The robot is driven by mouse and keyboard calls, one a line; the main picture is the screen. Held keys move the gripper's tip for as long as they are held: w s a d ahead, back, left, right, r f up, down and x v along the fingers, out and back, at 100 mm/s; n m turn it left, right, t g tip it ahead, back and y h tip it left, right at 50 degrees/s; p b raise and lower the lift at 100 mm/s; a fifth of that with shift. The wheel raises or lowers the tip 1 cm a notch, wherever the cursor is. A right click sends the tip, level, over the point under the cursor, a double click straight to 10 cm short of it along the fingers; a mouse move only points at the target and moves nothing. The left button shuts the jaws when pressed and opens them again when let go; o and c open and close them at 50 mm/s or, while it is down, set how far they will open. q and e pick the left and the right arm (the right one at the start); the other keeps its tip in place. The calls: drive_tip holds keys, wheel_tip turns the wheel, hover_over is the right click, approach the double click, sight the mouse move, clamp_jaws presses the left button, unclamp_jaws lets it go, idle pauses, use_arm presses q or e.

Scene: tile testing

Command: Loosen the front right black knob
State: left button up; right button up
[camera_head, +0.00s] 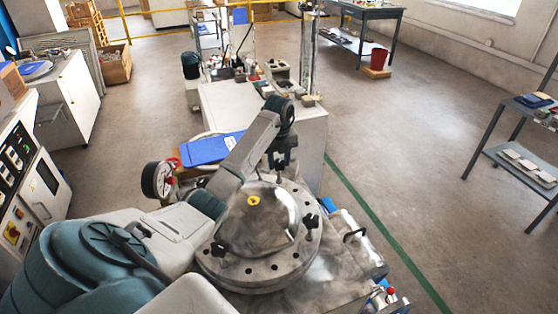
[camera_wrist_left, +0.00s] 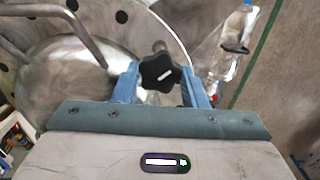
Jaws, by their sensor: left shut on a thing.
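A round metal vessel lid (camera_head: 255,215) with a bolted flange stands before me, with black knobs around its rim. One black knob (camera_head: 312,222) is at the near right of the flange, and another (camera_head: 218,249) is at the near left. My left gripper (camera_head: 282,165) points down at the far side of the flange, apart from those two. In the left wrist view, its blue fingers (camera_wrist_left: 161,88) are shut on a star-shaped black knob (camera_wrist_left: 160,73), one finger on each side. The gripped knob is mostly hidden in the head view. My right gripper is not in view.
A pressure gauge (camera_head: 157,180) stands left of the lid, near my left arm. A blue folder (camera_head: 211,148) lies behind it. A metal box with a black handle (camera_head: 356,240) is at the right. A cluttered bench (camera_head: 312,125) is behind.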

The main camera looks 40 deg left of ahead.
use_arm(q)
drive_tip(key=shift+n, duration=0.3)
drive_tip(key=n+p, duration=0.1)
drive_tip(key=n, duration=0.2)
drive_tip(key=shift+r+n, duration=0.1)
drive_tip(key=shift+n, duration=0.3)
drive_tip(key=n+p, duration=0.1)
drive_tip(key=n, duration=0.3)
drive_tip(key=n+p, duration=0.1)
drive_tip(key=n, duration=0.4)
drive_tip(key=shift+p, duration=0.4)
drive_tip(key=shift+n+p, duration=0.55)
drive_tip(key=shift+n, duration=1.65)
drive_tip(key=o, duration=1)
